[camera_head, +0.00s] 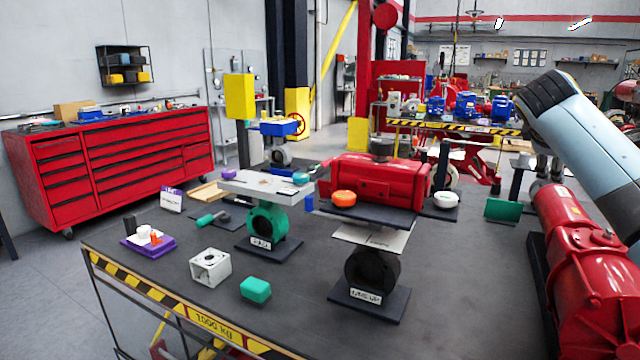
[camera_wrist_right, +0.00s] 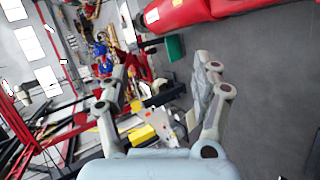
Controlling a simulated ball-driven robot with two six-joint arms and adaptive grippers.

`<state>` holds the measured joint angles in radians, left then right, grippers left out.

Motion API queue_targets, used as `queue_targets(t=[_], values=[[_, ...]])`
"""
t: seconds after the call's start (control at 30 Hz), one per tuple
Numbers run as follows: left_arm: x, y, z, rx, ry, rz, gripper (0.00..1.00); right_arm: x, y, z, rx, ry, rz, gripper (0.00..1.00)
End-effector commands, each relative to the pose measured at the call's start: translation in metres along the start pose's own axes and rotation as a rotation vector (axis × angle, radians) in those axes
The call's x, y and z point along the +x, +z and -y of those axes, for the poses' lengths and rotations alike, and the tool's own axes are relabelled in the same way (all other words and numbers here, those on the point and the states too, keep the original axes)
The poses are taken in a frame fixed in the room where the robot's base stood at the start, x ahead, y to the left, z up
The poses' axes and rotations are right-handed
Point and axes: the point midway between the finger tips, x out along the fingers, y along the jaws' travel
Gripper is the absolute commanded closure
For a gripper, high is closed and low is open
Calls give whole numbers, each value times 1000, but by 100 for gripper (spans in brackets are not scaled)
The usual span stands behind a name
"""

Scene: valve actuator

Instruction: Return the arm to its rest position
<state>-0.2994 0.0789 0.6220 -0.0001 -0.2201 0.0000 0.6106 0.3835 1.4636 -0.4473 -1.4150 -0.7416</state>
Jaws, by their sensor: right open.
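My right arm (camera_head: 585,130), light blue with a black joint cover, comes in from the right edge of the head view. It is raised over the right side of the work table (camera_head: 300,312). In the right wrist view my right gripper (camera_wrist_right: 160,70) is open, its two grey fingers spread wide with nothing between them. In the head view the gripper is mostly hidden behind the arm. A red actuator (camera_head: 583,260) lies below this arm on a dark base. My left gripper is not in view.
A red actuator (camera_head: 375,182) sits on a black valve (camera_head: 372,270) mid-table. A green valve (camera_head: 266,222) stands left of it. A white block (camera_head: 210,267), a green block (camera_head: 256,289) and a purple tray (camera_head: 150,246) lie near the front left. The table between the two red actuators is mostly clear.

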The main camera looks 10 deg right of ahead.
Motion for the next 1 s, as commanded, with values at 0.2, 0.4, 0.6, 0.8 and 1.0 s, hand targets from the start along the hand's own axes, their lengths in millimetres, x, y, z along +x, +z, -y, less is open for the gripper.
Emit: queue_targets(t=[0.2, 0.4, 0.6, 0.8, 1.0], values=[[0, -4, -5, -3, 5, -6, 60, -9, 1, 55, 33, -57, -40, 35], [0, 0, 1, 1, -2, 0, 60, -28, 11, 130, 90, -153, -87, 35], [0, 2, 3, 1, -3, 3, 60, -76, 45, 242, 198, -335, -130, 35], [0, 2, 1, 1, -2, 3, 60, -143, 95, 328, 331, -535, -128, 35], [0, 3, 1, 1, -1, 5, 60, -194, 132, 369, 425, -669, -97, 35]])
